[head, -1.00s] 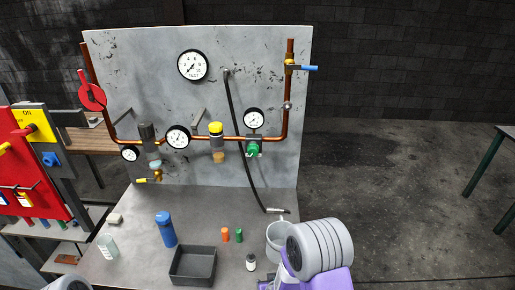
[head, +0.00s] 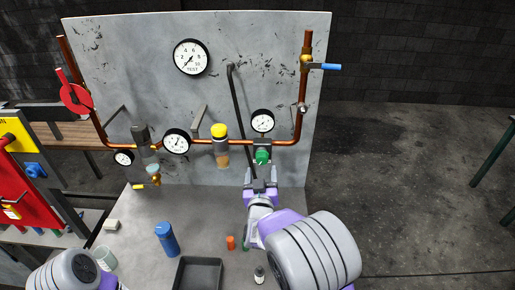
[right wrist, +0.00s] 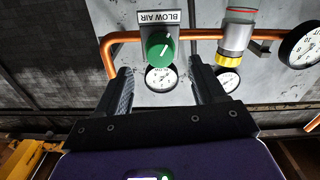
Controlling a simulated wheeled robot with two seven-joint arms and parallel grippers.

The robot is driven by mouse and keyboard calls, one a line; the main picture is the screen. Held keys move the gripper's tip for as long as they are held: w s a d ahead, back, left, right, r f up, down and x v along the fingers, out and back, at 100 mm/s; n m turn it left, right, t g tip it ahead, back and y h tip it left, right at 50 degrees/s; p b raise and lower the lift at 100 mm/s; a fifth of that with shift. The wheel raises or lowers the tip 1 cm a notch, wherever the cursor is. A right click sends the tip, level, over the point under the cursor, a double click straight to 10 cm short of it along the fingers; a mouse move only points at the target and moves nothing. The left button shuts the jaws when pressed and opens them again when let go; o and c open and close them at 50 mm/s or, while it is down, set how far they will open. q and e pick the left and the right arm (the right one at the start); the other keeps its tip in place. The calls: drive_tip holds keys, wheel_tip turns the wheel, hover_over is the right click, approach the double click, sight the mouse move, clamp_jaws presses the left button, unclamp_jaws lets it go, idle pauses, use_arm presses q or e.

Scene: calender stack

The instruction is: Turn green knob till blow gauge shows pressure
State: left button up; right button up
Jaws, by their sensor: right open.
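The green knob (head: 262,157) is on the panel's copper pipe, below the small blow gauge (head: 262,121). My right gripper (head: 260,174) is open and empty, just below the knob and apart from it in the head view. In the right wrist view, which looks upside down, the knob (right wrist: 160,46) carries a white mark and sits by a "BLOW AIR" label (right wrist: 158,18). The gauge (right wrist: 161,79) shows between the open fingers (right wrist: 161,68); its needle is too small to read surely. My left arm shows at the lower left, but its gripper is out of view.
A yellow-capped filter (head: 220,145) stands left of the knob, and a black hose (head: 238,110) hangs behind my right gripper. The bench holds a blue bottle (head: 167,239), a dark tray (head: 181,281) and an orange piece (head: 230,242).

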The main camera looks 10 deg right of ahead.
sight(261, 161)
drive_tip(key=shift+x, duration=3.65)
drive_tip(key=c, duration=1.1)
drive_tip(key=shift+o, duration=0.2)
drive_tip(key=shift+f+m+b, duration=0.15)
drive_tip(key=shift+m+b, duration=0.15)
drive_tip(key=shift+b, duration=0.05)
drive_tip(key=m+b, duration=0.6)
drive_tip(key=b, duration=0.1)
drive_tip(key=shift+f+m+b, duration=0.15)
drive_tip(key=shift+m+b, duration=0.15)
drive_tip(key=shift+b, duration=0.1)
drive_tip(key=m+b, duration=0.4)
drive_tip(key=shift+r+m, duration=0.2)
drive_tip(key=shift+m, duration=0.1)
drive_tip(key=o, duration=1.1)
drive_tip(key=shift+c, duration=0.2)
